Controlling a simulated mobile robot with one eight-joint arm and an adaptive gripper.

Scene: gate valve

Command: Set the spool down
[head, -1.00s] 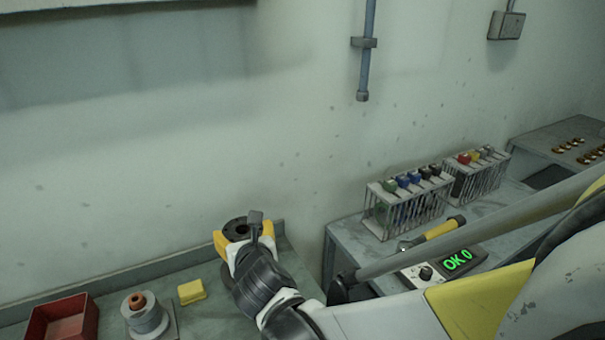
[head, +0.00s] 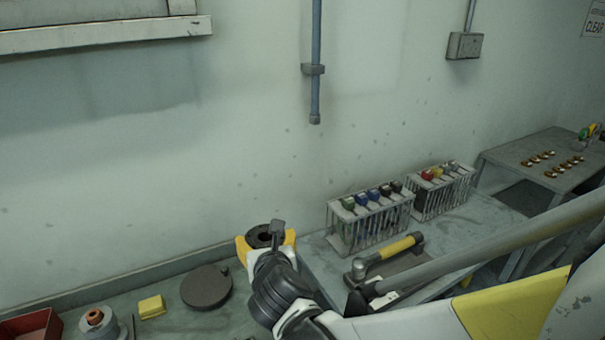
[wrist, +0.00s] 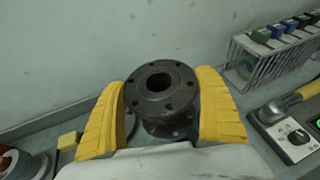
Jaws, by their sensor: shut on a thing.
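The spool is a dark grey flanged cylinder with a round centre hole and bolt holes in its top flange. In the wrist view the spool (wrist: 162,88) stands upright between the two yellow fingers of my gripper (wrist: 163,105), which is shut on it. In the head view only the top of the spool (head: 262,237) shows, and my gripper (head: 268,246) hides the rest. It is in front of the wall above the bench (head: 170,300). I cannot tell whether its bottom touches the bench.
A dark round disc (head: 206,287), a yellow block (head: 152,306), a grey reel with an orange core (head: 96,320) and a red tray (head: 30,328) are on the bench to the left. Racks of coloured-top items (head: 370,217) and a yellow-handled tool (head: 388,254) stand to the right.

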